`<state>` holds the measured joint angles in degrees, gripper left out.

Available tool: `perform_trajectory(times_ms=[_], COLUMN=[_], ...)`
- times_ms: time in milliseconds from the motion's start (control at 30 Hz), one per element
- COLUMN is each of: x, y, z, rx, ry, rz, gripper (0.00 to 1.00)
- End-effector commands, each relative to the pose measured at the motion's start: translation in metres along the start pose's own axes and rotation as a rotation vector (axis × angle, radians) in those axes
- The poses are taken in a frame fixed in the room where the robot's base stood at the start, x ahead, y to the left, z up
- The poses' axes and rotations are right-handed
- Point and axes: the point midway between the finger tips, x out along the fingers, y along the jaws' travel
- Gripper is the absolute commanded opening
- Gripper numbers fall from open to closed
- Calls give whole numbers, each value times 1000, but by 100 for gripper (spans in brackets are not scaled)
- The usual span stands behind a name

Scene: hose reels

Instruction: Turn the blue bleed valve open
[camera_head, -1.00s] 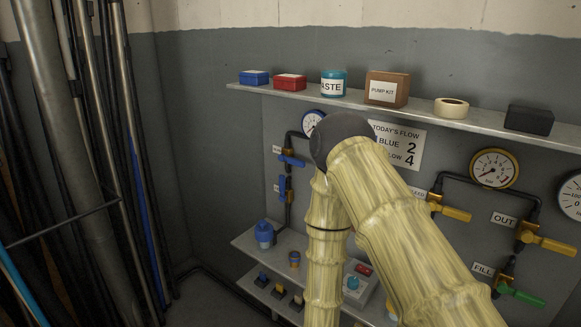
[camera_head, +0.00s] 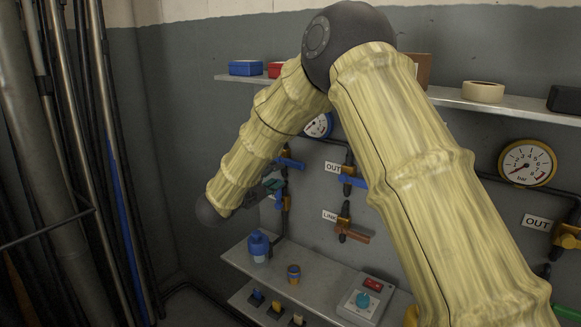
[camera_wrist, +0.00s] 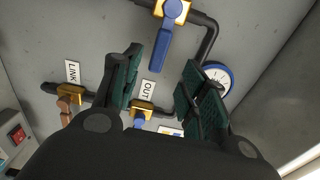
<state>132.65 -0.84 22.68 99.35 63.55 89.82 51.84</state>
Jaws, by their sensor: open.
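The upper blue valve handle (camera_head: 289,163) on the left pipe sticks out to the right, across its pipe. In the wrist view it appears as a blue lever on a brass body (camera_wrist: 163,44), between and beyond my fingers. Its label cannot be read, so I cannot confirm it is the bleed valve. My gripper (camera_head: 263,190) is at the left pipe, just below this handle in the picture. In the wrist view my gripper (camera_wrist: 163,62) is open and empty, and contact with the lever cannot be told. A lower blue valve is partly hidden behind my gripper.
A blue OUT valve (camera_head: 352,179) and a brown LINK valve (camera_head: 357,236) are to the right. A gauge (camera_wrist: 217,77) is beside my right finger. Below are a shelf (camera_head: 320,275) with a blue bottle (camera_head: 259,246) and a control box (camera_head: 362,299). Poles (camera_head: 75,150) line the left.

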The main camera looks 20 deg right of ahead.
Motion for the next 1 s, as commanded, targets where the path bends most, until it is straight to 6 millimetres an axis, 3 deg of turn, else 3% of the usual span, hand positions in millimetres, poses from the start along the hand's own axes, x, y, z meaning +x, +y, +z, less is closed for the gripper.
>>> perform_trajectory(times_ms=[500,700,1000], x=[78,92,94], y=[-1,0,1], z=[0,0,0], rx=[-3,-4,-4], ry=[-2,-2,-3], rz=[0,0,0], gripper=[43,43,43])
